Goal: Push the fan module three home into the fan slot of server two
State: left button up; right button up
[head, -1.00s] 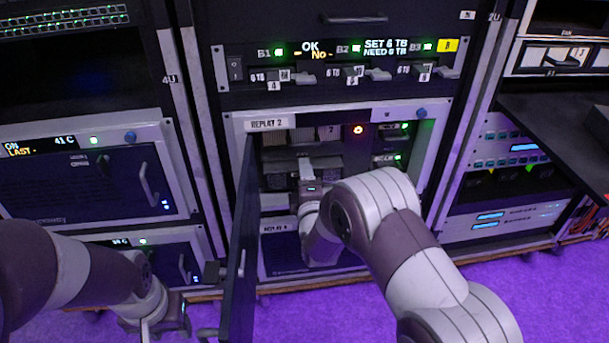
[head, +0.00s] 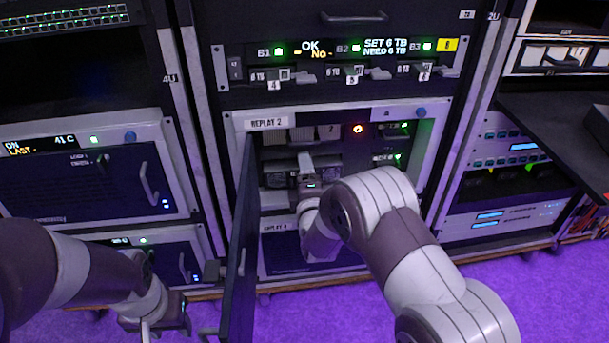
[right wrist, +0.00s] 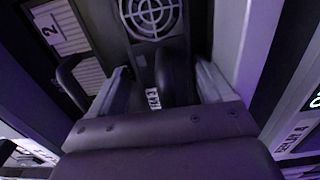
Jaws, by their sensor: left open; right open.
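Server two, labelled REPLAY 2 (head: 266,123), stands open in the middle rack with its black door (head: 240,245) swung out to the left. My right gripper (head: 306,162) is at the lower middle of its bay, mostly covering what lies behind it. In the right wrist view the open fingers (right wrist: 165,80) stand either side of a dark handle with a small white label (right wrist: 153,98), apparently on the fan module (right wrist: 150,14), whose round grille shows beyond. How deep the module sits cannot be told. My left gripper (head: 165,322) is open and low at the left, away from the server.
The open door stands between my two arms. A lower server (head: 290,262) sits directly beneath server two, and a drive unit (head: 350,72) is above. An amber light (head: 358,129) glows inside the bay. A dark shelf (head: 560,130) juts out at the right.

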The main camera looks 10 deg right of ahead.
jog(key=s+p, duration=0.5)
jog(key=s, duration=0.7)
jog(key=shift+s, duration=0.35)
jog(key=shift+f, duration=0.1)
